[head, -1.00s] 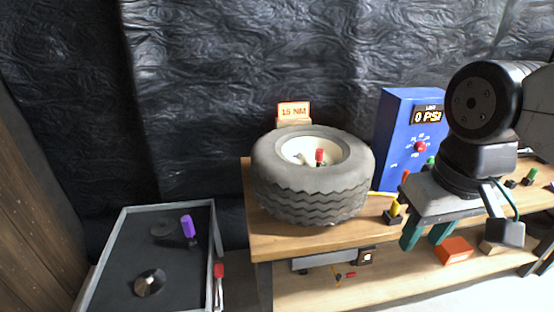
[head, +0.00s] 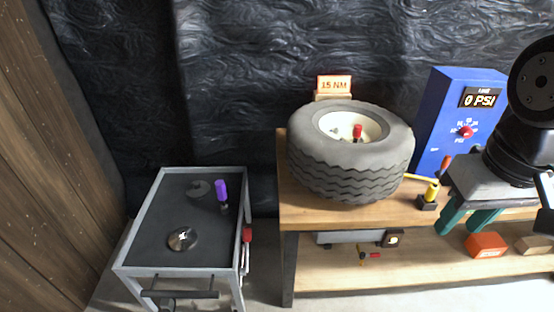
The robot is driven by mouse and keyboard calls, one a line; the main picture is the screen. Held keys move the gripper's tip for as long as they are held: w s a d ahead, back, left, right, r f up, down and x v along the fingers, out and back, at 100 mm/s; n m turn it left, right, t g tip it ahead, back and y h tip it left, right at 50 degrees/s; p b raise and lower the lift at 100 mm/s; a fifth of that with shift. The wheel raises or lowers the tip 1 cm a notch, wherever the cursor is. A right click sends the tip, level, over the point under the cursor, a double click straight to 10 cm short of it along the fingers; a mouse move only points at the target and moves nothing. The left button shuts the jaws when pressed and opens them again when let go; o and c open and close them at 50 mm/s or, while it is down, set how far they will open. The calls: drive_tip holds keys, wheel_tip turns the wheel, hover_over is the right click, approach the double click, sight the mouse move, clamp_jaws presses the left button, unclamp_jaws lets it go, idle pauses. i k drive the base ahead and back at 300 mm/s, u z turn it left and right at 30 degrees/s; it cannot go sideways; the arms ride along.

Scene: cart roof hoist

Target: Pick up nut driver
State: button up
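A purple-handled tool (head: 222,191) stands upright on the dark top of the cart (head: 205,270) at left. A yellow-handled tool (head: 432,192) stands in a small black holder on the wooden bench, right of the tire. A red-handled piece (head: 446,164) shows partly behind my arm. I cannot tell from the frame which of these is the nut driver. My gripper (head: 458,231) is at the right, its two teal fingers apart with nothing visible between them. In the picture it is just below and right of the yellow-handled tool, far from the cart.
The tire (head: 350,171) fills the bench's left end, before a 15 NM sign (head: 333,85). A blue PSI box (head: 452,105) stands behind my arm. A round metal piece (head: 183,239) lies on the cart. An orange box (head: 486,245) sits on the lower shelf. A gap separates cart and bench.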

sight(220, 192)
drive_tip(key=k, duration=0.65)
drive_tip(key=u, duration=0.6)
drive_tip(key=i, duration=0.55)
drive_tip(key=u, duration=0.75)
drive_tip(key=i, duration=1.3)
drive_tip(key=z, duration=0.6)
